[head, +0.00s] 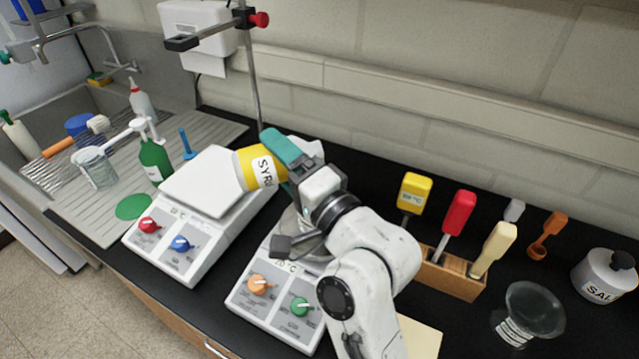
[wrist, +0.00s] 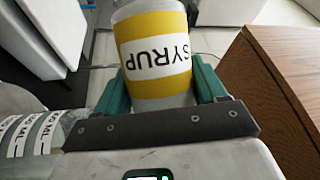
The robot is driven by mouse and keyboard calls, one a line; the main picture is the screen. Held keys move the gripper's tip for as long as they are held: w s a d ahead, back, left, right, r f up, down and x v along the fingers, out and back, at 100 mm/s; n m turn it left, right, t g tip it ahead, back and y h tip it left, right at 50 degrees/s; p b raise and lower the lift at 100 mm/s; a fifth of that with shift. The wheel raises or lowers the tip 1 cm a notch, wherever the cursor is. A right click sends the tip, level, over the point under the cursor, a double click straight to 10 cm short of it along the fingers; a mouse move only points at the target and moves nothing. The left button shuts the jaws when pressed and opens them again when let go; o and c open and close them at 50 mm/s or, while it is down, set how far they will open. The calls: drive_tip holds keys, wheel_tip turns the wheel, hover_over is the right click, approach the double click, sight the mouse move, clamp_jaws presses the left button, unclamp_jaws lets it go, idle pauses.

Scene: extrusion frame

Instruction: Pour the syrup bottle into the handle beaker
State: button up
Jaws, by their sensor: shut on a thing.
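The syrup bottle (head: 258,168) has a yellow label reading SYR in the head view and is partly covered by my gripper. My gripper (head: 285,158) is shut on it, with teal fingers on either side of the bottle in the wrist view (wrist: 163,88). The bottle is above the counter near the two white hot plates and looks tilted; its mouth is not clear. A clear glass vessel with white ML bands (wrist: 35,135) shows at the left edge of the wrist view. I cannot tell whether it is the handle beaker.
White hot plates (head: 196,238) with coloured knobs stand below my arm. A clear banded glass (head: 530,312), a wooden holder (head: 455,276) of coloured tools and a salt jar (head: 604,278) stand right. A green bottle (head: 155,163) and another glass vessel (head: 97,168) stand left. A clamp stand (head: 252,80) rises behind.

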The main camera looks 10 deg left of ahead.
drive_tip(key=shift+r+m, duration=0.2)
drive_tip(key=shift+m, duration=0.2)
idle(0.8)
